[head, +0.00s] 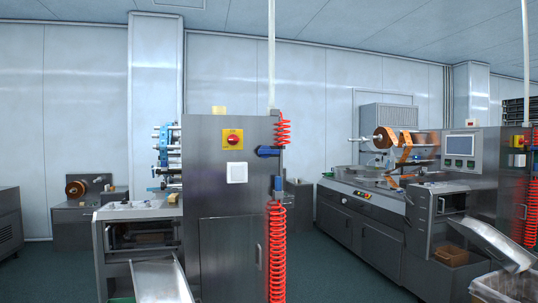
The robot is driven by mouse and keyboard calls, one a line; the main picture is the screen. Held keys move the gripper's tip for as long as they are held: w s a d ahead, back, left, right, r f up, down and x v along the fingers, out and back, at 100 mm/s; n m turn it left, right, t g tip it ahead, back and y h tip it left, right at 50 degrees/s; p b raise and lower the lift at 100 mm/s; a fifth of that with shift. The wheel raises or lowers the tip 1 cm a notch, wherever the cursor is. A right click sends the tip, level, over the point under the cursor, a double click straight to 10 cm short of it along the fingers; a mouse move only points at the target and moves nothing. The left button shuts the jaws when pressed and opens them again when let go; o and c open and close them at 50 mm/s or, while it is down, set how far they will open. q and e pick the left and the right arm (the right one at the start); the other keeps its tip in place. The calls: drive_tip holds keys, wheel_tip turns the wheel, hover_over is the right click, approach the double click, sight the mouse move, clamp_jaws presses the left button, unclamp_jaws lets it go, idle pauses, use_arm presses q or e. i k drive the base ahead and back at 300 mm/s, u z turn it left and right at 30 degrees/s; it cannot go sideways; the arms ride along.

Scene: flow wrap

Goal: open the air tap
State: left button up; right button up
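A blue lever (268,152), which looks like the air tap's handle, sits near the upper right edge of the grey machine cabinet (215,185). It lies about horizontal. Red coiled hose (283,130) shows above it, and a longer red coil (277,250) hangs below it. A second small blue part (278,183) sits between the lever and the lower coil. Neither of my grippers is in view.
The cabinet carries a red and yellow rotary switch (232,139) and a white switch plate (237,172). A metal chute (160,282) slopes down at its left. A second wrapping machine (370,215) stands right. Dark green floor (330,282) lies open between them.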

sight(265, 151)
drive_tip(key=k, duration=0.6)
drive_tip(key=z, duration=0.7)
drive_tip(key=i, duration=2.2)
drive_tip(key=u, duration=0.3)
